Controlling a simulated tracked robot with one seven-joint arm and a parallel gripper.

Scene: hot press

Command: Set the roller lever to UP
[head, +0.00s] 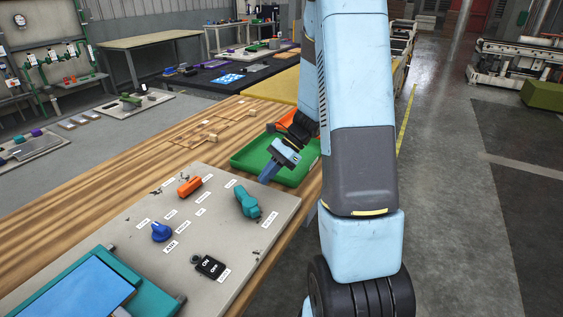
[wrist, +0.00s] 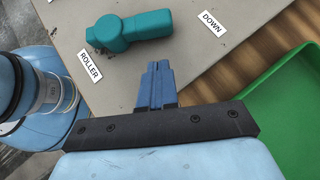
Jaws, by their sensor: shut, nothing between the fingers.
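The roller lever (head: 247,202) is a teal handle on the grey panel, near the panel's right edge in the head view. In the wrist view the lever (wrist: 135,28) has its round hub at the left and its arm pointing right, towards the DOWN label (wrist: 212,23). The ROLLER label (wrist: 90,65) is below the hub. I cannot read an UP label in either view. My gripper (head: 264,179) is shut and empty, just right of the lever's far end in the head view. In the wrist view its fingertips (wrist: 157,66) are below the lever, with a visible gap.
The grey panel (head: 215,225) also bears an orange handle (head: 189,186), a blue knob (head: 161,232) and a black ON/OFF switch (head: 210,267). A green tray (head: 249,158) is just behind the panel and close to my gripper. Bare wooden tabletop (head: 90,190) extends to the left.

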